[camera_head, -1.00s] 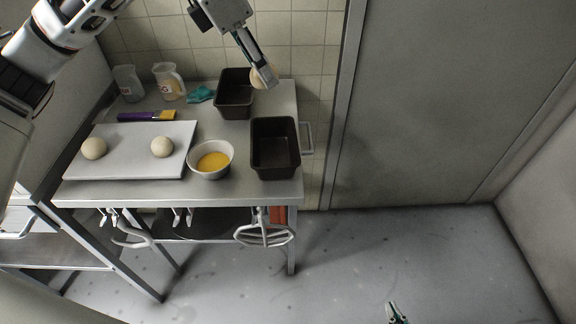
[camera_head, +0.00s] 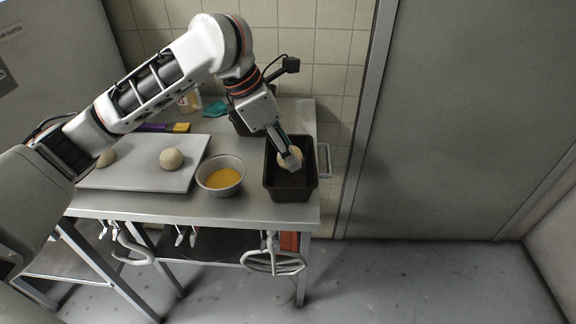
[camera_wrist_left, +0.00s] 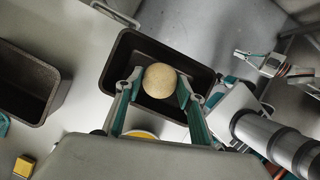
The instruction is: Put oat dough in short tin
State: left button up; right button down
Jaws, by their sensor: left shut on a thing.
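My left gripper (camera_head: 291,163) is shut on a tan, speckled dough ball (camera_head: 287,154), which I take as the oat dough. It holds the ball at the mouth of the front dark loaf tin (camera_head: 290,193). In the left wrist view the ball (camera_wrist_left: 159,80) sits between the fingertips, over this tin (camera_wrist_left: 113,80). I cannot tell whether it touches the tin floor. A second dark tin (camera_head: 240,124) stands behind, partly hidden by my arm; it also shows in the wrist view (camera_wrist_left: 27,82). I cannot tell which tin is shorter. My right gripper (camera_wrist_left: 258,62) shows small in the wrist view, its jaw state unclear.
A bowl of yellow liquid (camera_head: 221,178) stands close left of the front tin. A pale board (camera_head: 135,177) with two paler dough balls lies further left. A brush (camera_head: 178,127), teal cloth (camera_head: 216,108) and a jug (camera_head: 190,101) are behind. The wall is close at the back.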

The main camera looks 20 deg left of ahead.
pick_arm(q)
notch_tip(320, 180, down, 4)
jog(key=shift+f+b, duration=0.2)
jog(key=shift+b, duration=0.5)
jog(key=shift+r, duration=0.15)
jog(key=shift+f, duration=0.2)
jog(key=o, duration=0.8)
jog(key=shift+o, duration=0.2)
